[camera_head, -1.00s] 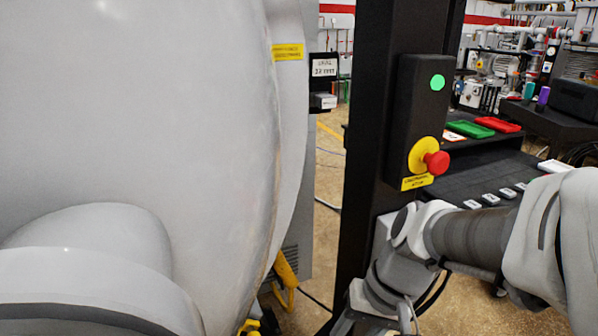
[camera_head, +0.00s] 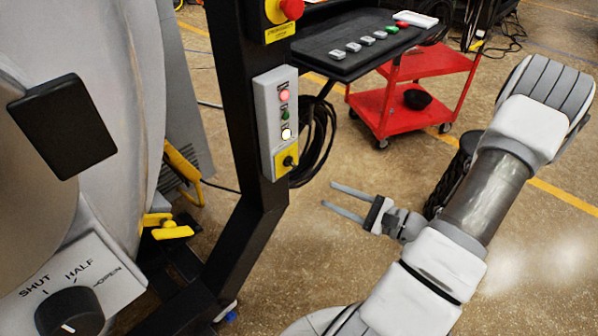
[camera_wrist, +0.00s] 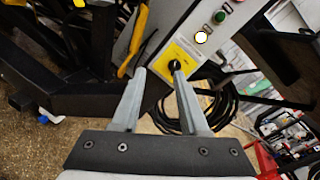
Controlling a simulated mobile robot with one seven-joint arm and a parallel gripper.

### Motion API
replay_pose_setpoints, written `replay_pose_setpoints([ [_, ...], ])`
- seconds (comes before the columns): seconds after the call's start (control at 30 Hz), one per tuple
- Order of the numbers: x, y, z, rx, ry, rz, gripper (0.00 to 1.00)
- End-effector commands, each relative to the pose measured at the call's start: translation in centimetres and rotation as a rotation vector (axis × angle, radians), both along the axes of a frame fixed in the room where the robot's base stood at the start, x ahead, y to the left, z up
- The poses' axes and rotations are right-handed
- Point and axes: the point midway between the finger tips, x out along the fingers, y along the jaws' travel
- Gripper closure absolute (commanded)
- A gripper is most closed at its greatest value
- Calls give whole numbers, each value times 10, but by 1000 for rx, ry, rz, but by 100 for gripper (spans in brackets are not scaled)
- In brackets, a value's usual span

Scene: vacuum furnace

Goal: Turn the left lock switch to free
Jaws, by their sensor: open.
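A small black rotary switch (camera_head: 288,161) sits on a yellow plate (camera_head: 280,172) at the foot of a grey control box (camera_head: 263,120) on the black post. No lock or free label is readable, so I cannot tell if it is the left lock switch. My gripper (camera_head: 327,197) is open and empty, to the right of the switch and apart from it in the head view, fingers pointing toward the post. In the wrist view, the switch (camera_wrist: 175,66) shows just beyond the right fingertip of my gripper (camera_wrist: 160,74).
A dial (camera_head: 69,312) marked SHUT, HALF and OPEN is at lower left, beside the furnace. A yellow handle (camera_head: 166,227) sticks out nearby. Black coiled cable (camera_head: 318,135) hangs behind the box.

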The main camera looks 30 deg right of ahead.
Motion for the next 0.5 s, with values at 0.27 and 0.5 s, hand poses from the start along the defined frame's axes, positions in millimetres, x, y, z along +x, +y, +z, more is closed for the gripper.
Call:
replay_pose_setpoints([
  [0.27,-7,-32,-22,69,-17,-175,56],
  [0.5,26,-20,-24,68,-20,-172,56],
])
